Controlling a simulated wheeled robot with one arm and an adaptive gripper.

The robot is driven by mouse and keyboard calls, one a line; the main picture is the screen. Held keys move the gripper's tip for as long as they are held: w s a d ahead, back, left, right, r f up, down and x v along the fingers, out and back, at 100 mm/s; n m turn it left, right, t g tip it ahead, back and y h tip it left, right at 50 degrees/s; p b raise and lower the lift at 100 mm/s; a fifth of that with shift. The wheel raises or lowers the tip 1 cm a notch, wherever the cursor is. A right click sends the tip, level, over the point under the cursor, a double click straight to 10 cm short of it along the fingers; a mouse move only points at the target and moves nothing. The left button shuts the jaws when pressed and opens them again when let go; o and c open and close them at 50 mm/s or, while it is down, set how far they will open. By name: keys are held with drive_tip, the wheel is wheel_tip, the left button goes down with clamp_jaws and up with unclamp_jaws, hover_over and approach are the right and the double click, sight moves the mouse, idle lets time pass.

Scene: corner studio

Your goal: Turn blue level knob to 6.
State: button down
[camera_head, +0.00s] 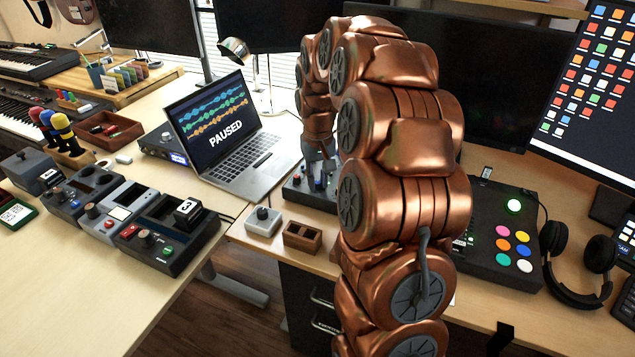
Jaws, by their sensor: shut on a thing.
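A dark control box (296,194) with several small knobs stands on the right-hand desk, just right of the laptop. My copper arm arches over from the front and comes down to this box. My gripper (320,172) points down at the box and is shut on a knob, which I take to be the blue level knob. The fingers cover most of that knob, and its pointer and scale cannot be read from here. The right part of the box is hidden behind my arm.
A grey knob box (263,221) and a wooden holder (302,237) sit in front. A pad controller (490,270) and headphones (580,262) lie right. Dark modules (170,235) line the left desk.

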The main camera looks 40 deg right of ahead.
sight(318, 182)
drive_tip(key=m, duration=0.4)
drive_tip(key=shift+m+b, duration=0.3)
drive_tip(key=shift+b, duration=0.1)
drive_tip(key=m, duration=0.4)
drive_tip(key=shift+m, duration=0.3)
drive_tip(key=c, duration=1.1)
unclamp_jaws()
drive_tip(key=shift+o, duration=0.2)
wheel_tip(318, 182, up, 12)
